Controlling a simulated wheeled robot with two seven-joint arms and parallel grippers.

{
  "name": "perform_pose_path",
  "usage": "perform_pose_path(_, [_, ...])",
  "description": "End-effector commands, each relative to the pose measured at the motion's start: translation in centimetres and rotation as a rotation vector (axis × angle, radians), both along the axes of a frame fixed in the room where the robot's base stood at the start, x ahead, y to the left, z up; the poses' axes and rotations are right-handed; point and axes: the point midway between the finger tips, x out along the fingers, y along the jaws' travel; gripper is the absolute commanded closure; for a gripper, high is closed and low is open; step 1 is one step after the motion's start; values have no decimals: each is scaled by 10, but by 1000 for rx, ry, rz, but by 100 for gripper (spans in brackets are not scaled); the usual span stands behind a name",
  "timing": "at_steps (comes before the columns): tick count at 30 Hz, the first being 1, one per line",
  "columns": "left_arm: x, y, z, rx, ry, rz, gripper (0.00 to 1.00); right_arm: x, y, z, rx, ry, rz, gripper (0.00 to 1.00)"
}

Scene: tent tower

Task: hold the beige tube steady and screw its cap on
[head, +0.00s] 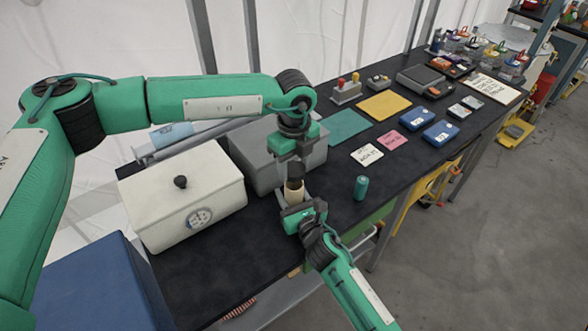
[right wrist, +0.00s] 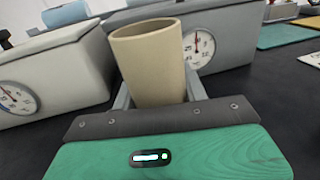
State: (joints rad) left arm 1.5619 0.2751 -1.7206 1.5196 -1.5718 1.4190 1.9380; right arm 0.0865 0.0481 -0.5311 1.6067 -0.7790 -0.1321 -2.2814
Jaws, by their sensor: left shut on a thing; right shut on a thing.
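The beige tube (head: 294,193) is upright near the table's front edge, in the jaws of my right gripper (head: 298,206). In the right wrist view the beige tube (right wrist: 150,70) stands between the fingers, its top rim bare. My left gripper (head: 296,160) points down from above and is shut on a dark cap (head: 296,172), which is above the tube's mouth in the head view. The fingers partly hide the cap. The cap is not in the right wrist view, so a gap lies between it and the rim.
A white lidded box (head: 185,205) stands left of the tube and a grey box (head: 262,155) behind it. A teal cylinder (head: 361,187) stands on the table to the right. Mats, cards and blue boxes lie farther right. Some bare black table lies around the cylinder.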

Motion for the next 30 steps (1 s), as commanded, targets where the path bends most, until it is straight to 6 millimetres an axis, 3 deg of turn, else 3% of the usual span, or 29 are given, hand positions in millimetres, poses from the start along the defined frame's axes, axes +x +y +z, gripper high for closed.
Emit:
perform_pose_path(4, [0,0,-18,-1,1,0,72,0,0,0,0,0,0,97])
perform_pose_path(20, [0,0,-20,0,0,0,72,0,0,0,0,0,0,97])
perform_pose_path(30, [0,0,-36,-1,0,-1,72,0,0,0,0,0,0,97])
